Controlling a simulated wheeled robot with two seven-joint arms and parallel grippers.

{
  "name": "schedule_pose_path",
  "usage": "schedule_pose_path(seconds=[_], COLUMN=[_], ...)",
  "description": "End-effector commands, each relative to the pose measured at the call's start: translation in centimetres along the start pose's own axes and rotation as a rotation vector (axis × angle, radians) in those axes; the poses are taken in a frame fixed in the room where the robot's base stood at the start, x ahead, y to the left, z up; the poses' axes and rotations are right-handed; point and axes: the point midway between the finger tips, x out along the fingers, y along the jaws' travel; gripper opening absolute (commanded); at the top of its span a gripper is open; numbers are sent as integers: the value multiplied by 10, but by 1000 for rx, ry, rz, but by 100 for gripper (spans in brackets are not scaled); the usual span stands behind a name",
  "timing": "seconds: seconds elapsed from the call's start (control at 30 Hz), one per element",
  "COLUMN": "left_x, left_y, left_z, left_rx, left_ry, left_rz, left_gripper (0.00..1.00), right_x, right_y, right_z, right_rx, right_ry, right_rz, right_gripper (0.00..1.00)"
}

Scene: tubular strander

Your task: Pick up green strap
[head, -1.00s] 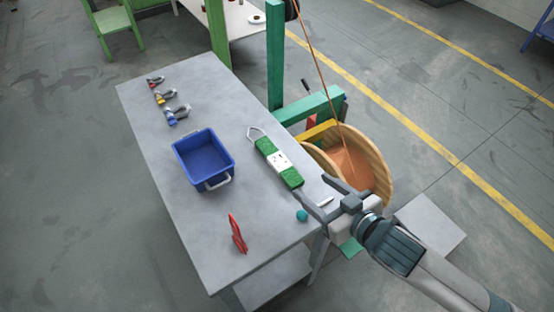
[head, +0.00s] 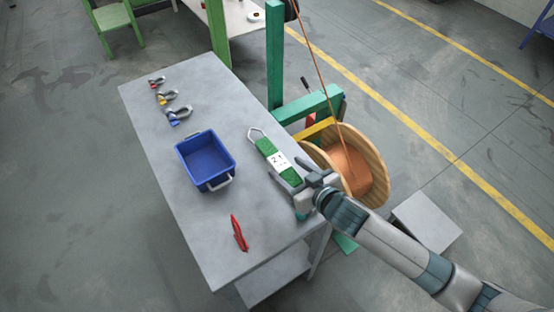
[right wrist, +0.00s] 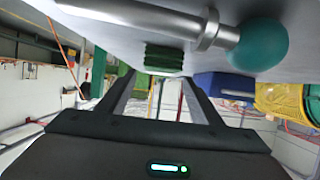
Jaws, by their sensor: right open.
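The green strap (head: 266,147), with a white label (head: 279,161) in its middle and a metal loop at its far end, lies on the grey table near its right edge. My right gripper (head: 290,190) is open at the near end of the strap, low over the table, and partly covers that end. In the right wrist view the strap's green end (right wrist: 163,58) shows ahead, between the two open fingers (right wrist: 158,95); nothing is held. I cannot tell whether a finger touches the strap. My left gripper is not in view.
A metal rod with a teal ball (right wrist: 258,45) is close to my right gripper. A wooden spool (head: 372,155) stands beyond the right edge.

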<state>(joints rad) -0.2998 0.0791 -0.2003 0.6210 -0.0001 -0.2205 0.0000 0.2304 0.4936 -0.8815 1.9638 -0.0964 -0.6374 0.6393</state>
Motion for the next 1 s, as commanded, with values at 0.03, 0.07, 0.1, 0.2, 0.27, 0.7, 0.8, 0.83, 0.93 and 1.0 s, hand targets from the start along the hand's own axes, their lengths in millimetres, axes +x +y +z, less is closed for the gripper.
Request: schedule_pose_path(seconds=[0.03, 0.07, 0.1, 0.2, 0.27, 0.7, 0.8, 0.83, 0.93, 1.0], left_x=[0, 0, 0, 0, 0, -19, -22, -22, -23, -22], left_y=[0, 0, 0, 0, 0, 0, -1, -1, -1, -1], left_z=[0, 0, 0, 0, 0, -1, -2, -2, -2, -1], left_rx=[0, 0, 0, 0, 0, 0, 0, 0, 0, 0], left_ry=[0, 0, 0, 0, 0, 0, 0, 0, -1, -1], left_rz=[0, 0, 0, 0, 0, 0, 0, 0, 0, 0], left_gripper=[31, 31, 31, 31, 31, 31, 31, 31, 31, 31], right_x=[0, 0, 0, 0, 0, 35, 44, 46, 51, 52], right_y=[0, 0, 0, 0, 0, 2, 2, 2, 2, 2], right_z=[0, 0, 0, 0, 0, -2, -1, -1, -1, 0], right_rx=[0, 0, 0, 0, 0, 0, 0, 0, 0, 0], right_ry=[0, 0, 0, 0, 0, 0, -1, -1, 0, 0], right_rz=[0, 0, 0, 0, 0, 0, 0, 0, 0, 0], right_gripper=[59, 59, 59, 59, 59, 59, 59, 59, 59, 59])
